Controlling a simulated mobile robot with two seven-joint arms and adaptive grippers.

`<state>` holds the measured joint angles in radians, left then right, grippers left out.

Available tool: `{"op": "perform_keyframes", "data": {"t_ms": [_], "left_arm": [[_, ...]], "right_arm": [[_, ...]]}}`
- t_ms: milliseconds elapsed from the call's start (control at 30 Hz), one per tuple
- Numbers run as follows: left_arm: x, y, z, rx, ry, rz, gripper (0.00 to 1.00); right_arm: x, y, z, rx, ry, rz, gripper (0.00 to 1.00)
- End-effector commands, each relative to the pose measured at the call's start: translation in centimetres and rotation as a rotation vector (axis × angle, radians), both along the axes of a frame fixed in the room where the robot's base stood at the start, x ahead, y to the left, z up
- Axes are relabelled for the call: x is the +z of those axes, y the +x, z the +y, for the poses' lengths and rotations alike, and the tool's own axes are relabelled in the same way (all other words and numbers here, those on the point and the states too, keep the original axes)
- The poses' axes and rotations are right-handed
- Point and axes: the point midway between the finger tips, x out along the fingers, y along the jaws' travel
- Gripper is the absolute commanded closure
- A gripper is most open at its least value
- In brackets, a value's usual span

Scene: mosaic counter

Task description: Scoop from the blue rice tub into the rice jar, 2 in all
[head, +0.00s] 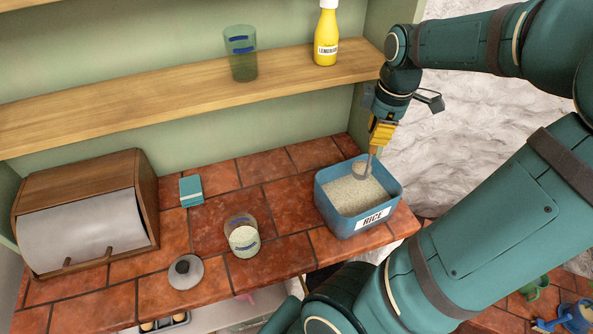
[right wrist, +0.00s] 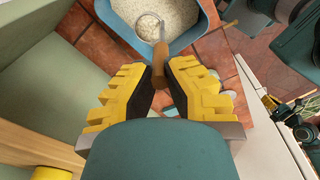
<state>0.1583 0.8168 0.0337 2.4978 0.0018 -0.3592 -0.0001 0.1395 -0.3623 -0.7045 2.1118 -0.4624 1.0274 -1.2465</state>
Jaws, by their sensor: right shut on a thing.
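The blue rice tub (head: 333,212), labelled RICE and holding white rice, stands at the right of the tiled counter; its rim also shows in the right wrist view (right wrist: 122,34). The clear rice jar (head: 241,222), open and with rice in its lower part, stands left of it. My right gripper (head: 380,133) is above the tub, shut on the wooden handle of a scoop (head: 362,168). In the right wrist view, the scoop's round bowl (right wrist: 149,26) is over or in the rice; I cannot tell how full it is. My left gripper is not in view.
A grey lid with a black knob (head: 186,272) lies near the counter's front edge. A wooden bread box (head: 150,195) and teal block (head: 191,190) are at left. A green glass (head: 241,62) and lemonade bottle (head: 326,35) stand on the shelf above.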

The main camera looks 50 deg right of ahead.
Motion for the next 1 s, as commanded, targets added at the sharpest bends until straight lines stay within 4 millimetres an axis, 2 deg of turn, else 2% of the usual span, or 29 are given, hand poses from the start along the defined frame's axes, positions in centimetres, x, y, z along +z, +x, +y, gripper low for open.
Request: {"op": "perform_keyframes", "data": {"t_ms": [167,367,767,1000], "left_arm": [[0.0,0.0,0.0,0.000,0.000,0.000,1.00],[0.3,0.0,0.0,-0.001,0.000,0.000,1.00],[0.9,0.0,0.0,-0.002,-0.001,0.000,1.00],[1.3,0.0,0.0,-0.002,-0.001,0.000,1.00]], "right_arm": [[0.0,0.5,0.2,0.034,0.000,0.001,1.00],[0.0,3.0,1.8,0.249,0.001,0.003,1.00],[-0.6,9.9,7.8,0.933,0.003,0.004,1.00],[-1.4,13.4,12.5,1.378,0.003,0.004,1.00]]}}
